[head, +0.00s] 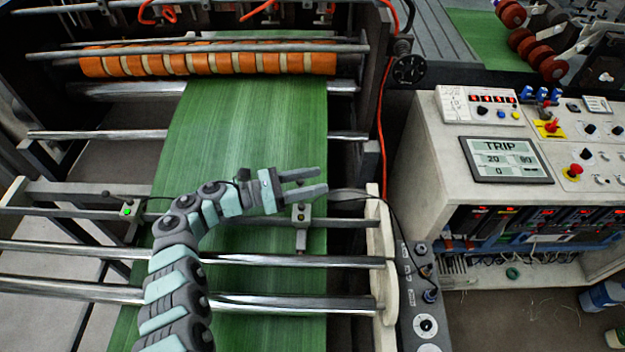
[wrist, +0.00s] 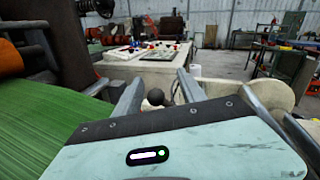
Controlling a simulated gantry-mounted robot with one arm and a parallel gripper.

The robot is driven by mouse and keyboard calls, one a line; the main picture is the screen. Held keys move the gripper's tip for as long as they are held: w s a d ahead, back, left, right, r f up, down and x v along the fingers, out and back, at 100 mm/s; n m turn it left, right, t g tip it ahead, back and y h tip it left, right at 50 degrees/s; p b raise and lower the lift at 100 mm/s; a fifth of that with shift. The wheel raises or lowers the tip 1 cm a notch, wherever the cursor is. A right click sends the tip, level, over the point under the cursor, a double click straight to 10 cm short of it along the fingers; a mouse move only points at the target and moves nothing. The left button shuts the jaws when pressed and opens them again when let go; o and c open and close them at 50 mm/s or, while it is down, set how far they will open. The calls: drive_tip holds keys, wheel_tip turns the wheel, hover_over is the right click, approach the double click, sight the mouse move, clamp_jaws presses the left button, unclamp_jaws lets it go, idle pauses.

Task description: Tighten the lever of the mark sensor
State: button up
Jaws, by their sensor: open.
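My gripper (head: 321,179) is open and empty above the green web (head: 240,120), its two fingers pointing right. A similar block with a green light (head: 128,211) sits on the bar at the left. I cannot tell which is the mark sensor, and its lever is not clear.
Shiny rollers (head: 290,260) cross the web below my arm. An orange-ringed roller (head: 205,62) lies at the back. A pale side plate (head: 381,250) and black cable stand right of the gripper. A control console (head: 420,150), its screen reading TRIP, stands further right.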

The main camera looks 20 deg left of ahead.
drive_tip(key=shift+c, duration=0.5)
drive_tip(key=shift+f, duration=0.1)
clamp_jaws()
